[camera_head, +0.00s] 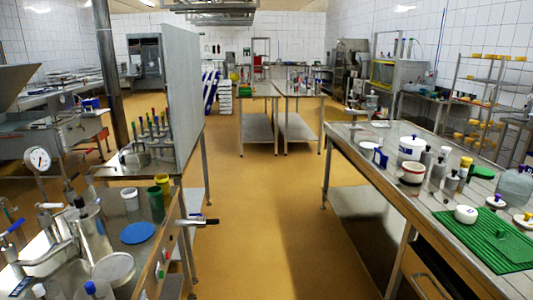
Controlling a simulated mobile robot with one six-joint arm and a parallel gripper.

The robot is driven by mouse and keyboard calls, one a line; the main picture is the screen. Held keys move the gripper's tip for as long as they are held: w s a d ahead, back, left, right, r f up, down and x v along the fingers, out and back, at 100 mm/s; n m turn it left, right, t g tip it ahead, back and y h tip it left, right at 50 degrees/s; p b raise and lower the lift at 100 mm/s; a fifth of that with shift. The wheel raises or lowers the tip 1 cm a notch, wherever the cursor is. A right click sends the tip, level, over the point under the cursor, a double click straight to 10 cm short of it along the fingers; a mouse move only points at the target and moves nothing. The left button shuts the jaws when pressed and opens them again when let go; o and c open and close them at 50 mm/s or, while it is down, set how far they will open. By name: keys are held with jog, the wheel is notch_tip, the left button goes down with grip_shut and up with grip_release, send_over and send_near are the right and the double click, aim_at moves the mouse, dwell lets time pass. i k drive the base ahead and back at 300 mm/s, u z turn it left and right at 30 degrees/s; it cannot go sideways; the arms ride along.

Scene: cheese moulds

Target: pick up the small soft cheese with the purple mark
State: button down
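On the right-hand table, a green ribbed mat (497,250) lies near the front edge. A small white round piece (466,215) sits on the mat's left part. A small pale disc with a purple spot or knob on top (495,203) sits at the mat's far edge. Another pale disc with an orange-brown rim (522,220) is at the right; its top mark is too small to read. I cannot tell for certain which of these is the soft cheese with the purple mark. My gripper is not in view.
Behind the mat stand white pots (411,148), metal cylinders and a grey jug (514,186). A clear tan floor aisle (265,220) runs between the tables.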

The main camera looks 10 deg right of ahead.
aim_at(464, 214)
jog(key=z, duration=4.55)
jog(key=i, duration=0.1)
jog(key=u, duration=2.9)
jog(key=k, duration=0.95)
jog(key=u, duration=0.15)
jog(key=i, duration=0.75)
